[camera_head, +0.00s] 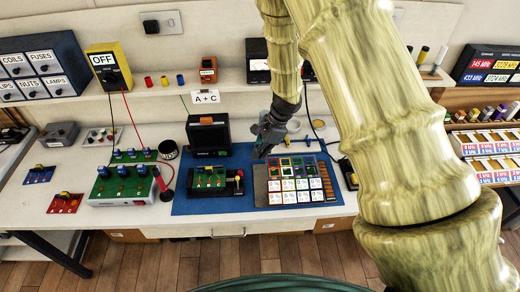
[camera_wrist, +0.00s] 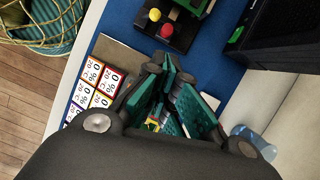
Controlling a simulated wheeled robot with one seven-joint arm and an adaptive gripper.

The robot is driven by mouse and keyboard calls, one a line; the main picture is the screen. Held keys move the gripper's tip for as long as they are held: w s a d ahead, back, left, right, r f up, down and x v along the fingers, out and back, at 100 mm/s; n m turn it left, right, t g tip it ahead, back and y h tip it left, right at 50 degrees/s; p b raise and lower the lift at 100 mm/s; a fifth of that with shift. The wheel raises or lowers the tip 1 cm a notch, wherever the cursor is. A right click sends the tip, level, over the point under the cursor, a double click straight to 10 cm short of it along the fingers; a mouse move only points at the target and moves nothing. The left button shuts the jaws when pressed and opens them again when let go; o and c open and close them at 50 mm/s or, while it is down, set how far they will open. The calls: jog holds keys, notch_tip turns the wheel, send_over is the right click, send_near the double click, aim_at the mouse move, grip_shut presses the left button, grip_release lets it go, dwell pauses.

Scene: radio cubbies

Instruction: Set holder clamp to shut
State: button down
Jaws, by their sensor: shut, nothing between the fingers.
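A small black holder (camera_head: 207,187) with a green board in it lies on the blue mat (camera_head: 250,203), left of the component tray (camera_head: 294,168). Its right end carries a small red and yellow part (camera_head: 238,181), which may be the clamp. In the wrist view a black block with a yellow ball (camera_wrist: 155,15) and a red ball (camera_wrist: 167,30) shows at the top, by the green board. I cannot tell the clamp's setting. My gripper (camera_head: 261,152) is shut and empty above the tray's left side, right of the holder and apart from it. Its teal-padded fingers (camera_wrist: 165,68) meet in the wrist view.
A black radio (camera_head: 208,135) stands behind the holder. A green switch box (camera_head: 122,185) and a red probe (camera_head: 164,188) lie to the left. Round cups stand behind the gripper. My arm covers the right side of the bench. The mat's front strip is clear.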

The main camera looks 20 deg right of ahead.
jog(key=shift+p+x, duration=1)
jog(key=shift+x, duration=2.75)
jog(key=shift+w+a, duration=0.3)
jog(key=shift+a, duration=0.6)
jog(key=shift+w+a, duration=0.25)
jog(key=shift+a, duration=0.65)
jog(key=p+v, duration=0.6)
jog(key=v, duration=0.4)
jog(key=shift+d, duration=0.1)
